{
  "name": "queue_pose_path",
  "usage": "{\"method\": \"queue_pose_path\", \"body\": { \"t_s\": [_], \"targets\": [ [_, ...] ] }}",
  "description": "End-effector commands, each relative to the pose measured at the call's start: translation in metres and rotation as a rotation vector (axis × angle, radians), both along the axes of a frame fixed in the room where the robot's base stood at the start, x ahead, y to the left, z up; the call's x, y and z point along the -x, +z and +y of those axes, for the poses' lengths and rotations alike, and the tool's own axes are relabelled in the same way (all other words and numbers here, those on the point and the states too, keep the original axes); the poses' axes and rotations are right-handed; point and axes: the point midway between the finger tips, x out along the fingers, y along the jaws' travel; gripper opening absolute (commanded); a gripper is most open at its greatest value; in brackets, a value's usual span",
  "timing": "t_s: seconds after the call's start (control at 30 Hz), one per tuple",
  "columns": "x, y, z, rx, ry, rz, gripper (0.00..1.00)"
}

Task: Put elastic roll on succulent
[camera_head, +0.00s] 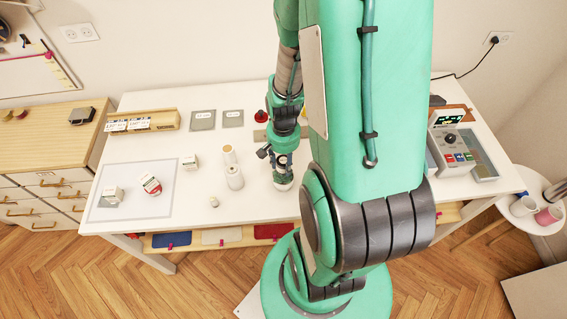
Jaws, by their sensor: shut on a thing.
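My gripper (275,157) points down over the right-middle of the white table. It is shut on a small roll, which looks like the elastic roll (283,159); the fingers and arm hide much of it. Just below it stands the succulent (283,180), a small green plant in a white pot. The held roll is at or just above the plant's top; I cannot tell whether they touch.
White spools (234,177) stand left of my gripper on the white table (262,202). A pale tray (136,206) with small boxes and a red-and-white item lies farther left. A red object (261,117) stands behind my gripper. A device (452,140) sits at the right.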

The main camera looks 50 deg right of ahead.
Motion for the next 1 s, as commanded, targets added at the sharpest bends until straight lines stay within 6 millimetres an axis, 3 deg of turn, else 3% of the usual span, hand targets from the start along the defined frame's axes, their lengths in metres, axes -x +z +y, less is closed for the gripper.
{"method": "queue_pose_path", "body": {
  "t_s": [0.4,0.43,0.5,1.0],
  "targets": [
    [-0.0001,-0.0037,-0.0001,0.0,0.0,0.0,0.14],
    [-0.0001,-0.003,-0.0002,0.0,0.0,0.0,0.44],
    [-0.0001,-0.0027,-0.0001,0.0,0.0,0.0,0.58],
    [-0.0003,0.0032,-0.0003,0.001,0.0,-0.001,0.58]
  ]
}}
